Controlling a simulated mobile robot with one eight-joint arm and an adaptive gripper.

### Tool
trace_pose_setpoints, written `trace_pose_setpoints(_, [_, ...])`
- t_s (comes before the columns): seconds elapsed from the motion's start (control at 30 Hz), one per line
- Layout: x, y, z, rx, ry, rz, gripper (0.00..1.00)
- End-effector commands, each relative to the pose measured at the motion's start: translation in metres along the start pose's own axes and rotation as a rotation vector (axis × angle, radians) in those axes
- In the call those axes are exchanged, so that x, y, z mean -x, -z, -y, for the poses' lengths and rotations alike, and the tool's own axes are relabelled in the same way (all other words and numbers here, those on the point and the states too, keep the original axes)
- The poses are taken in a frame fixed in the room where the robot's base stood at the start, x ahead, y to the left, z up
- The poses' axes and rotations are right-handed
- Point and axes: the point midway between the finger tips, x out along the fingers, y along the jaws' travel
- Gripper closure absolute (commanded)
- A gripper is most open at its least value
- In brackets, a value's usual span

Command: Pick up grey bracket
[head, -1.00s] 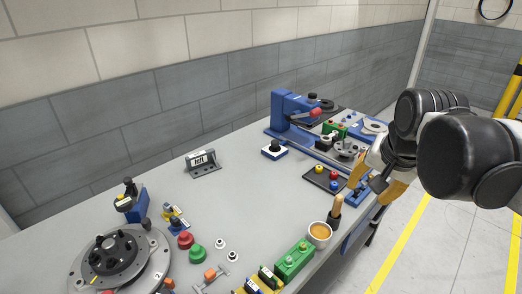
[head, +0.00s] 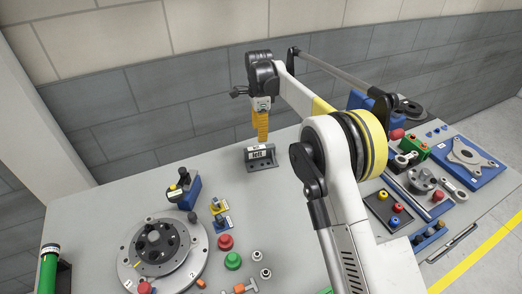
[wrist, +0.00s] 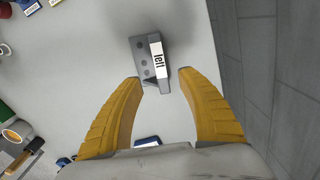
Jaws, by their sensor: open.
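The grey bracket (head: 262,167) stands on the table towards the wall, with a white lettered label on its upright face. In the wrist view the bracket (wrist: 144,58) shows holes in its flat base, and its label seems to read "left". My gripper (head: 263,139) points down just above the bracket, with yellow fingers. In the wrist view my gripper (wrist: 160,78) is open, its fingertips apart on either side of the bracket's near end. Nothing is held. Whether a finger touches the bracket cannot be told.
A round grey turntable fixture (head: 187,262), a blue block (head: 184,190) and red (head: 225,242) and green (head: 232,261) buttons are left of my arm. A black tray (head: 381,214) with coloured knobs is right of it. The table around the bracket is largely clear. The wall rises behind.

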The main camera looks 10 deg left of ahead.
Motion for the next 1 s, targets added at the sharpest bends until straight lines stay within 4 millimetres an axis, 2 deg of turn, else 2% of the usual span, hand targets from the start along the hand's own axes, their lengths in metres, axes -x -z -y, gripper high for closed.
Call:
trace_pose_setpoints(0.23, [-0.042, 0.000, 0.000, -0.001, 0.000, 0.000, 0.54])
trace_pose_setpoints(0.47, [-0.062, 0.000, 0.000, 0.000, 0.000, 0.000, 0.54])
trace_pose_setpoints(0.7, [-0.100, 0.000, 0.001, 0.001, 0.001, 0.000, 0.54])
trace_pose_setpoints(0.97, [-0.104, 0.000, 0.001, 0.001, 0.001, 0.000, 0.54])
trace_pose_setpoints(1.0, [-0.104, 0.000, 0.001, 0.001, 0.001, 0.000, 0.61])
